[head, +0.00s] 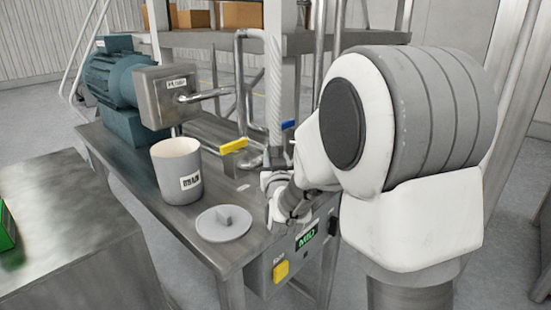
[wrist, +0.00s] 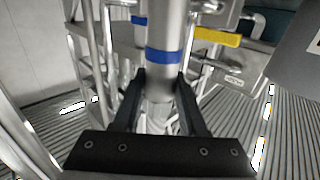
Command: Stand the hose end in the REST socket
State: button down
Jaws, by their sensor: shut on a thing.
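In the wrist view, the grey hose end (wrist: 163,30) with a blue band (wrist: 164,56) stands roughly upright between the two black fingers of my gripper (wrist: 160,82). The fingers are shut on it just below the band. Its lower tip is partly hidden by the gripper. I cannot make out the REST socket in either view.
The metal table (head: 190,218) carries a teal motor (head: 115,85), a white container labelled DRAIN (head: 178,172), a grey lid (head: 223,224) and a yellow valve handle (head: 234,145). Pipes crowd behind my gripper.

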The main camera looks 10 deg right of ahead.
jog(key=shift+f+b, duration=1)
jog(key=shift+b, duration=0.3)
jog(key=shift+c, duration=1.9)
grip_release()
jog(key=shift+r+p, duration=3.15)
jog(key=shift+r, duration=3.35)
